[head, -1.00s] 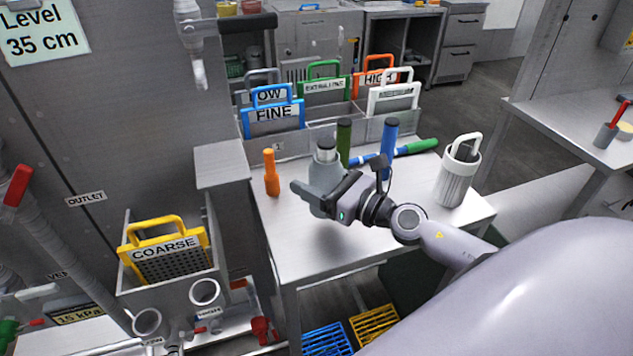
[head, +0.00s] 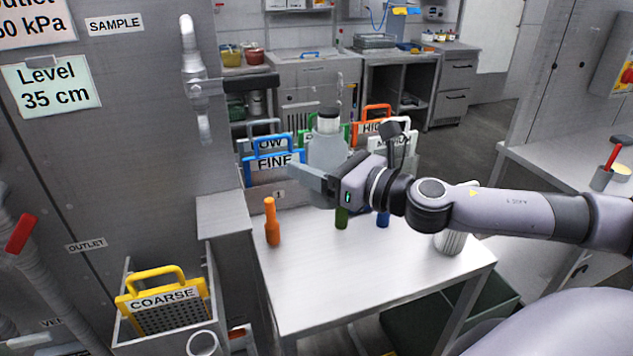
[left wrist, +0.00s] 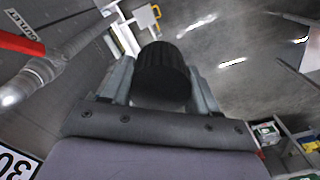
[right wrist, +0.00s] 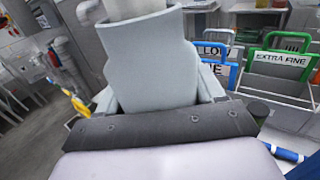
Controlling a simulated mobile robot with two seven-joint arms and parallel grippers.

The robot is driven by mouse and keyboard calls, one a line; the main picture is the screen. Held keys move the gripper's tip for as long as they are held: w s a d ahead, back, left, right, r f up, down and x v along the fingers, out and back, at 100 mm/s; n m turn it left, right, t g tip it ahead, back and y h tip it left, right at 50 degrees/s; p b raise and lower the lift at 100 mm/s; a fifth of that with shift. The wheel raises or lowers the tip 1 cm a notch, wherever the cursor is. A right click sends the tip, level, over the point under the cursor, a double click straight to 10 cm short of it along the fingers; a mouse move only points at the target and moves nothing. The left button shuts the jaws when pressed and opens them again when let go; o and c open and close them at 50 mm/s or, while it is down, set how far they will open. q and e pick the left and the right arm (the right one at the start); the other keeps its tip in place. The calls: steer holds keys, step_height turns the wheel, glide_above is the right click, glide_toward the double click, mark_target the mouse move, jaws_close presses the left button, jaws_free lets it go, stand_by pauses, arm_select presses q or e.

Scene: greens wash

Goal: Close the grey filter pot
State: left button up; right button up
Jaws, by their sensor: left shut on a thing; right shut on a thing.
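The grey pot (head: 327,152) is upright above the table, with a narrower pale neck and a dark top. My right gripper (head: 316,176) is shut around its body. In the right wrist view the pot (right wrist: 155,75) fills the space between the fingers, and its upper end is cut off by the frame. In the left wrist view my left gripper (left wrist: 162,92) is shut on a black ribbed cap (left wrist: 161,72), held over the floor and apart from the pot. My left arm is outside the head view.
Labelled sieves, including FINE (head: 270,165), stand behind. A yellow COARSE sieve (head: 165,300) sits at lower left. The table's front is clear.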

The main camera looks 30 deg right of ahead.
steer(key=shift+r, duration=0.55)
steer(key=shift+o, duration=1)
steer(key=c, duration=0.5)
steer(key=shift+c, duration=0.2)
